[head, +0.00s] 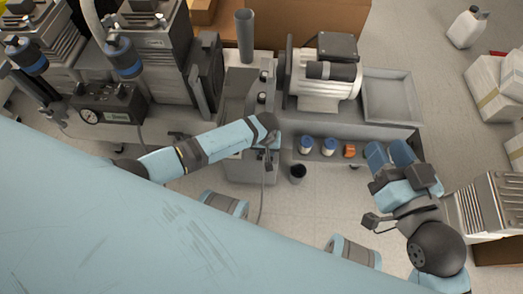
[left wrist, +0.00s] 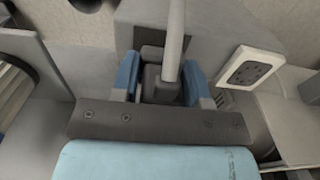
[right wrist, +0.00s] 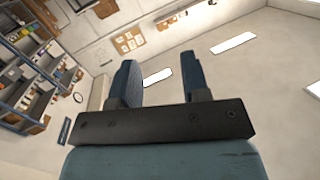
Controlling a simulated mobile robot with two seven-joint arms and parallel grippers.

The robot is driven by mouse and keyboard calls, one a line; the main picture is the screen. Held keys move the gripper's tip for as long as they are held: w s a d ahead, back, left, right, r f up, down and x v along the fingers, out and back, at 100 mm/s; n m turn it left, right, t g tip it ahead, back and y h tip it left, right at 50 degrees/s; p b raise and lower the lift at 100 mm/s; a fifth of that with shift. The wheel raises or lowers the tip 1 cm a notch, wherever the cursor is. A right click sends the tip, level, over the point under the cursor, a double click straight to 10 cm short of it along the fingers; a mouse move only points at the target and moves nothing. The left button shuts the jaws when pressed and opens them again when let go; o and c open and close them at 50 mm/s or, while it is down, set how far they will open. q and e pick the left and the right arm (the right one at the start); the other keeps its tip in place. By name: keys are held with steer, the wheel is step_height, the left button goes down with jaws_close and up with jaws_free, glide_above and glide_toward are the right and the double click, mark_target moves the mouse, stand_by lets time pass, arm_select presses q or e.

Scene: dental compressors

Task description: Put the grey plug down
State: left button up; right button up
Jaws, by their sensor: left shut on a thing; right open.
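The grey plug (left wrist: 161,84) sits between the two blue fingers of my left gripper (left wrist: 165,82), which is shut on it. A light grey cable (left wrist: 174,40) runs from the plug toward the top of the left wrist view. In the head view my left gripper (head: 272,140) is at the grey bench unit, and a thin cable (head: 263,195) hangs below it. The plug itself is hard to make out there. My right gripper (head: 388,157) is open and empty at the right; its two spread fingers show in the right wrist view (right wrist: 158,82).
A white-framed socket panel (left wrist: 250,73) lies right of the plug in the left wrist view. In the head view, blue-and-white jars (head: 305,146) and an orange part (head: 349,151) stand on a shelf. A motor (head: 322,80) and an empty grey tray (head: 390,97) are behind.

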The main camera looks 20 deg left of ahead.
arm_select(q)
steer(key=shift+w+f+b, duration=0.2)
steer(key=shift+f+b, duration=0.05)
steer(key=shift+b, duration=0.05)
steer(key=shift+a+r, duration=0.1)
arm_select(e)
steer(key=shift+w+a+r+n+t, duration=0.25)
steer(key=shift+w+n+t, duration=0.15)
steer(key=shift+w+n, duration=0.2)
arm_select(q)
steer(key=shift+f, duration=0.6)
arm_select(e)
steer(key=shift+s, duration=0.1)
arm_select(q)
steer(key=o, duration=1.2)
